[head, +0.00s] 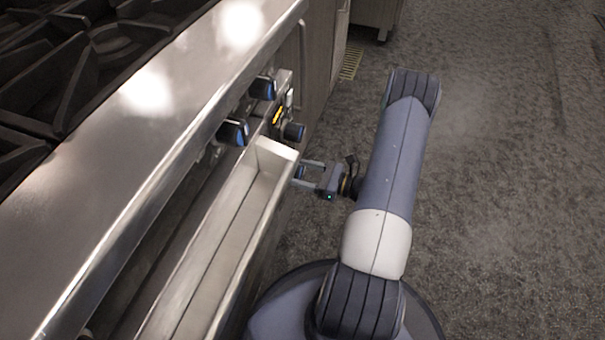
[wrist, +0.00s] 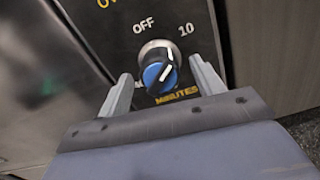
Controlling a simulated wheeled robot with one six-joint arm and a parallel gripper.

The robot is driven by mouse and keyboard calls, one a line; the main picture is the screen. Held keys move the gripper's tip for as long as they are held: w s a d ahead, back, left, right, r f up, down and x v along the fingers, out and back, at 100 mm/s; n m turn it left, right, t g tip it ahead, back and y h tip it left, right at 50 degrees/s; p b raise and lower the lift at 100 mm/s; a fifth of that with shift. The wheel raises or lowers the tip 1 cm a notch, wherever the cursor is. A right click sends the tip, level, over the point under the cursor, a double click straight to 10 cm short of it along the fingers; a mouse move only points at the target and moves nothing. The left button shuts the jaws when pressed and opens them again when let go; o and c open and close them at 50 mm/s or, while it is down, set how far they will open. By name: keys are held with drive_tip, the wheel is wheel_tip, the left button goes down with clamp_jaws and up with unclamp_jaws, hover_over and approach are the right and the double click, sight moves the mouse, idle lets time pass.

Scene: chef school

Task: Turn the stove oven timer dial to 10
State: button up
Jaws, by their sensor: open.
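The timer dial (wrist: 157,74) is a round knob with a blue face, a metal ring and a white pointer mark. It sits on a black panel with OFF above it, 10 to its upper right and MINUTES below. The white mark slants toward the upper right. The head view shows my gripper (head: 303,173) beside the stove front.
Two other stove knobs (head: 235,131) (head: 262,89) sit along the front under the steel edge (head: 170,110). A pale, open tray-like ledge (head: 235,230) juts out below them, close to my gripper. Burner grates (head: 75,75) lie at upper left. The carpeted floor (head: 500,200) at right is clear.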

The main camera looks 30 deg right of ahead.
drive_tip(key=shift+w+a, duration=0.25)
drive_tip(key=c, duration=1)
drive_tip(key=shift+o, duration=0.2)
drive_tip(key=shift+m, duration=0.8)
drive_tip(key=o, duration=1)
drive_tip(key=shift+c, duration=0.2)
drive_tip(key=p+v, duration=0.2)
drive_tip(key=v, duration=0.8)
drive_tip(key=shift+s+d, duration=0.25)
drive_tip(key=shift+s, duration=0.05)
